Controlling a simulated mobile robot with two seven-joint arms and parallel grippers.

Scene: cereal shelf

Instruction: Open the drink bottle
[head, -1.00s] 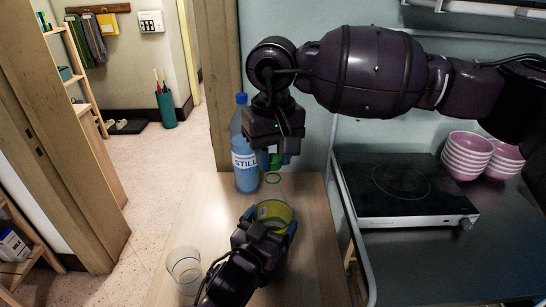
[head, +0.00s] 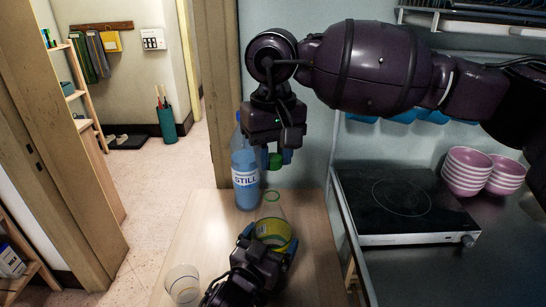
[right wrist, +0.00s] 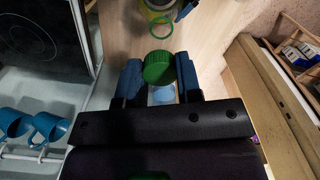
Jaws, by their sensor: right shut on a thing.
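The drink bottle (head: 273,234), clear with a yellow-green label, stands on the wooden table; its neck carries a thin green ring (head: 272,196). My left gripper (head: 267,252) has its fingers either side of the bottle low down; whether they press on it is hidden. My right gripper (head: 278,158) is shut on the green cap (head: 275,161), apart from and above the neck. In the right wrist view the cap (right wrist: 158,67) sits between the blue fingertips, with the ring (right wrist: 155,24) beyond it.
A blue water bottle (head: 245,180) labelled STILL stands just left of my right gripper. An empty glass (head: 182,284) stands at the table's front left. A hob (head: 400,198) and pink-striped bowls (head: 466,172) are on the counter at right. Bare table (head: 215,235) lies left of the drink bottle.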

